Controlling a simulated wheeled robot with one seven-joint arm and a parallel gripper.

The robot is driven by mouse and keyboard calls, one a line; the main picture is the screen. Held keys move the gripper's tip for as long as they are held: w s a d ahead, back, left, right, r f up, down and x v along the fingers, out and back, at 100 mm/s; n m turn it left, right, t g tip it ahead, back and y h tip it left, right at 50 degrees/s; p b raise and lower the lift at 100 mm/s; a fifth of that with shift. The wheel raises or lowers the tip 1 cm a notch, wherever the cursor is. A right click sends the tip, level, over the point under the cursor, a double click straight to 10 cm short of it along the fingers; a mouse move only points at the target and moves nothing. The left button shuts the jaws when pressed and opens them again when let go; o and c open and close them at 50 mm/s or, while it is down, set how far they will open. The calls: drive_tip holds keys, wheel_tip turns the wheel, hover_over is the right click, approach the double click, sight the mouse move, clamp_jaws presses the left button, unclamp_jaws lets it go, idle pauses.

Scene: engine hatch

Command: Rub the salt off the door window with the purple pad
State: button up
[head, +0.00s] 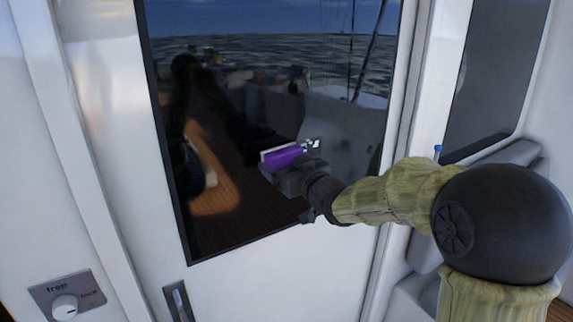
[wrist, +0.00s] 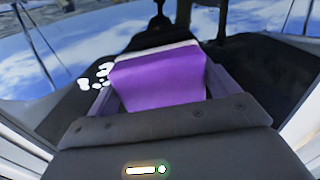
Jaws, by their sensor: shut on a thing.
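The door window (head: 250,205) is a dark, reflective pane in the white door, mirroring sea, deck and my arm. My gripper (head: 290,165) is shut on the purple pad (head: 284,156), in front of the lower right part of the pane. In the wrist view the pad (wrist: 160,85) sits between the fingers with a pale strip along its far edge. White salt (head: 313,145) shows as a small patch just right of the pad; the salt (wrist: 98,76) appears left of the pad in the wrist view. I cannot tell whether the pad touches the glass.
A door handle (head: 179,301) is below the window. A plate with a round knob (head: 66,306) is on the wall at lower left. A grey seat (head: 505,155) and a second dark window (head: 492,75) are on the right.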

sight(309, 147)
drive_tip(key=shift+w+a, duration=0.3)
drive_tip(key=shift+w, duration=0.15)
idle(0.3)
drive_tip(key=shift+w+d+p, duration=0.4)
drive_tip(key=shift+w+d, duration=0.05)
drive_tip(key=shift+d, duration=0.25)
drive_tip(key=shift+w+d+p, duration=0.4)
drive_tip(key=shift+d, duration=0.4)
drive_tip(key=shift+w, duration=0.1)
drive_tip(key=shift+w+d+p, duration=0.4)
drive_tip(key=shift+w+d, duration=0.1)
drive_tip(key=shift+d, duration=0.2)
drive_tip(key=shift+w+d+p, duration=0.4)
drive_tip(key=shift+w+d, duration=0.05)
drive_tip(key=shift+d, duration=0.2)
drive_tip(key=shift+w+d+p, duration=0.45)
drive_tip(key=shift+w+d, duration=0.05)
drive_tip(key=shift+d, duration=0.2)
drive_tip(key=shift+w+d+p, duration=0.45)
drive_tip(key=shift+w+d, duration=0.05)
drive_tip(key=shift+d, duration=0.2)
